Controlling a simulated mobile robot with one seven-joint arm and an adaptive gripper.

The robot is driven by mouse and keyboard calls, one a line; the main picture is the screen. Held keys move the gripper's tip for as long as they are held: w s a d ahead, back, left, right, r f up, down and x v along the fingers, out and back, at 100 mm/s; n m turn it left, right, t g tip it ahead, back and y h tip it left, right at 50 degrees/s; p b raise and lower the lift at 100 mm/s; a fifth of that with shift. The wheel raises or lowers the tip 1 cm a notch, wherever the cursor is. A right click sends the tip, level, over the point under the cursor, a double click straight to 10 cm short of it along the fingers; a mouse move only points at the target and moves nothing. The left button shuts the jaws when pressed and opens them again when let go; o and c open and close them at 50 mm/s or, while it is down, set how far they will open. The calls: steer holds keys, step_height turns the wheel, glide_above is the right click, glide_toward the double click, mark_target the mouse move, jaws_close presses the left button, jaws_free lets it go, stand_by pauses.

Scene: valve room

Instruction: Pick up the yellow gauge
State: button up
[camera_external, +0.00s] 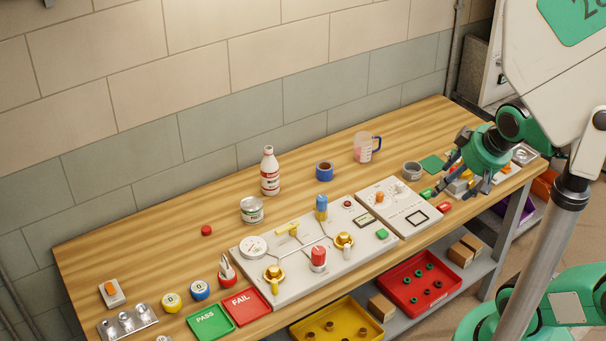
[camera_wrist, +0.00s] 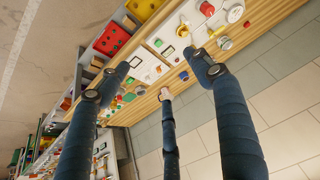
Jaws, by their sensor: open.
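The yellow gauge (camera_external: 171,302) is a small round yellow piece with a pale face, lying on the wooden workbench (camera_external: 110,240) near its front left. A similar blue gauge (camera_external: 200,290) lies just right of it. My gripper (camera_external: 455,192) is open over the right end of the bench, far from the yellow gauge. I cannot make out the yellow gauge in the wrist view.
Green PASS (camera_external: 210,322) and red FAIL (camera_external: 246,307) trays lie right of the gauges. A valve panel (camera_external: 340,265) fills the middle. A bottle (camera_external: 270,171), a can (camera_external: 251,210) and a jug (camera_external: 366,147) stand behind. The bench's back left is clear.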

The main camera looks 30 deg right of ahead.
steer(key=w+a+r+n+g+p, duration=0.1)
steer(key=w+a+r+p, duration=0.15)
steer(key=w+a, duration=0.45)
steer(key=w+a+r+n+g+p, duration=0.1)
steer(key=w+a+r, duration=0.25)
steer(key=w, duration=0.65)
steer(key=w+a+n+y+p, duration=0.1)
steer(key=w+a+n+p, duration=0.1)
steer(key=w+a, duration=0.55)
steer(key=n+g+h+p, duration=0.1)
steer(key=n+g+p, duration=0.35)
steer(key=p, duration=0.25)
glide_above(171, 300)
step_height(171, 300, down, 30)
steer(key=shift+t, duration=0.45)
steer(key=shift+f+n, duration=0.15)
steer(key=shift+n, duration=0.1)
steer(key=shift+f, duration=4.25)
